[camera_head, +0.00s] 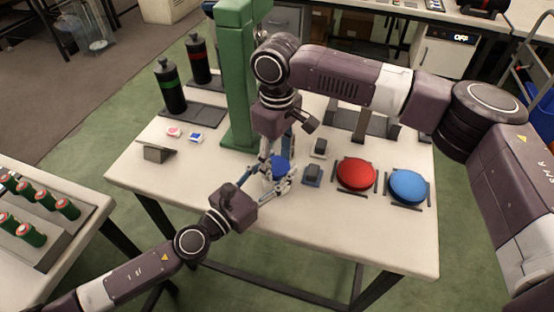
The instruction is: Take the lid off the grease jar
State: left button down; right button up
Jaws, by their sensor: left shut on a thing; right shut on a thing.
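The grease jar (270,183) stands near the front middle of the white table, mostly hidden by fingers. Its blue lid (280,168) shows between my two grippers and appears to sit on the jar. My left gripper (275,184) reaches in low from the front left and is shut around the jar's body. My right gripper (277,155) points down from above and is shut on the lid. Whether there is a gap between lid and jar cannot be told.
A green column (238,80) stands just behind the jar. Dark bottles (171,90) stand at the back left. The table's front left is clear.

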pick_arm(q)
jog(key=shift+s+d, duration=0.1)
pick_arm(e)
jog(key=shift+o, duration=0.3)
jog(key=shift+n, duration=1.3)
jog(key=o, duration=1.3)
jog(key=shift+r, duration=2.3)
pick_arm(q)
jog(key=c, duration=1)
grip_release()
